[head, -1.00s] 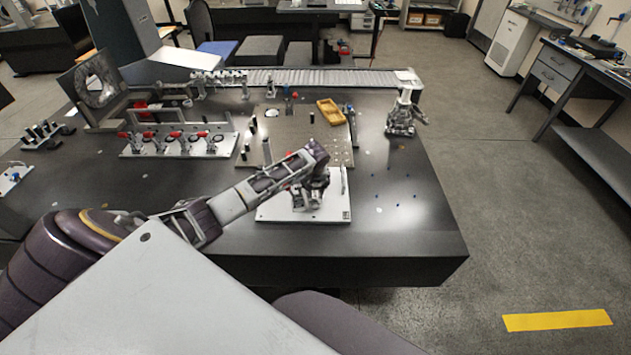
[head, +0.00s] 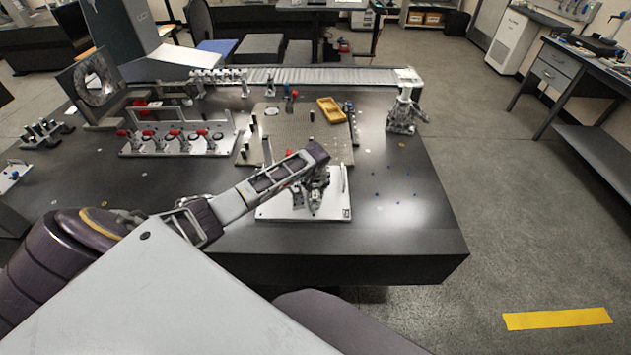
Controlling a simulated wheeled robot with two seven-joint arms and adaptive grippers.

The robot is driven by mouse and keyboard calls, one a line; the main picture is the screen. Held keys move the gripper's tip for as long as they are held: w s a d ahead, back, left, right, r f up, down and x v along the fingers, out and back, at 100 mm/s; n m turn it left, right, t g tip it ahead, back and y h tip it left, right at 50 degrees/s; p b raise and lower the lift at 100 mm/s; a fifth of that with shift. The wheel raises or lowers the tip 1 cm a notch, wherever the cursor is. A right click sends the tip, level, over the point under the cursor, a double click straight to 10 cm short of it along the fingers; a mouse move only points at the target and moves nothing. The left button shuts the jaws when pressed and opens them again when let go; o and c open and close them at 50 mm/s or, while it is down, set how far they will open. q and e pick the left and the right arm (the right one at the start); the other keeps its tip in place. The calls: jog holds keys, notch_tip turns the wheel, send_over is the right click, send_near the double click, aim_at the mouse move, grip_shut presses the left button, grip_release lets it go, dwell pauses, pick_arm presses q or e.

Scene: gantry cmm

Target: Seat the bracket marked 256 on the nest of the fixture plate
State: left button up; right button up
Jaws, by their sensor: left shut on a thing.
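The white fixture plate (head: 279,208) lies near the front of the dark table, with an upright thin pin at its right side. My left gripper (head: 314,203) is low over the middle of this plate, pointing down. It is shut on a small grey part that I take for the bracket; the fingers and wrist largely hide it. No 256 marking can be read. The nest is hidden under the gripper, so I cannot tell whether the part touches it. My right gripper is not in view.
Behind the plate is a perforated grey board (head: 285,135) with black posts and a yellow tray (head: 330,110). A rack with red-handled clamps (head: 178,142) stands to the left. A grey device (head: 404,112) stands at right. The table's right front is mostly clear.

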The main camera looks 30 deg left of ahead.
pick_arm(q)
jog(key=shift+f, duration=0.35)
dwell(0.3)
jog(key=o, duration=1.5)
jog(key=shift+c, duration=0.2)
jog(key=shift+o, duration=0.2)
jog(key=shift+f, duration=0.1)
jog(key=shift+s, duration=0.1)
jog(key=v, duration=1.2)
